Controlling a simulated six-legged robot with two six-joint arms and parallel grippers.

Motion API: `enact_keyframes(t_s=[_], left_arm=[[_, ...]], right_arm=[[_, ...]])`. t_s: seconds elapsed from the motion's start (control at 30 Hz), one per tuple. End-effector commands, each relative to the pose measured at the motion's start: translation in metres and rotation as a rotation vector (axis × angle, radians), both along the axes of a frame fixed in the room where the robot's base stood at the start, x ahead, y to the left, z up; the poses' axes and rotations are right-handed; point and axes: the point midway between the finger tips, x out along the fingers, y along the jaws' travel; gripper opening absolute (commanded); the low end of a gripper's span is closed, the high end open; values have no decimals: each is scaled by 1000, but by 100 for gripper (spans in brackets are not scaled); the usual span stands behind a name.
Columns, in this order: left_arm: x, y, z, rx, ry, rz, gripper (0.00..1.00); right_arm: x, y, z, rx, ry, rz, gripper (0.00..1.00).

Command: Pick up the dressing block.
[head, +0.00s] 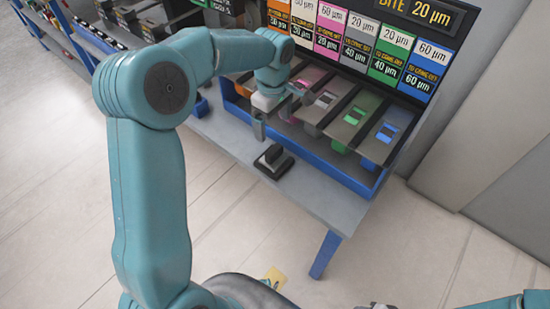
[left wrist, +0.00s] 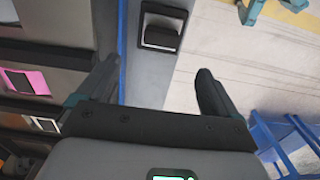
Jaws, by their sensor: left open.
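The dressing block looks to be the small dark block (head: 273,155) on a black base at the front edge of the grey bench. It also shows at the top middle of the left wrist view (left wrist: 160,30). My left gripper (head: 281,114) is open and empty, above the bench and just behind the block in the head view. In the left wrist view its two fingers (left wrist: 157,78) are spread apart, and the block lies beyond them, between their lines and not touched. Part of my right arm shows at the bottom right of the head view; its jaws are not clear.
A blue-framed rack (head: 340,178) of slanted bays with coloured pieces stands behind the block, under a board of coloured grit labels (head: 350,40). The bench (head: 325,205) is bare to the right of the block. Pale floor lies in front.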

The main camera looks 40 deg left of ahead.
Motion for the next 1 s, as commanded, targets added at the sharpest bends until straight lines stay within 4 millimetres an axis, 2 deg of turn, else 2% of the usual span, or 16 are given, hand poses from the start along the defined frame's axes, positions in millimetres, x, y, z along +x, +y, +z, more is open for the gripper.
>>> enact_keyframes(t_s=[0.03, 0.2, 0.47, 0.7, 0.8, 1.0], left_arm=[[-1, 1, -14, -2, 5, 0, 94], [0, 2, -49, -1, 3, -2, 94], [-1, 0, -72, -2, 2, -2, 94], [-3, -8, -110, -2, 3, -3, 94], [-3, -9, -117, -2, 2, -4, 94], [-3, -9, -118, -1, 0, -3, 94]], right_arm=[[0, 0, -2, 0, 0, 0, 43], [0, 0, -4, 0, 0, 0, 43], [0, 0, -4, 0, 0, 0, 43], [0, 0, -4, 0, 0, 0, 43], [0, 0, -4, 0, 0, 0, 43], [0, 0, -4, 0, 0, 0, 43]])
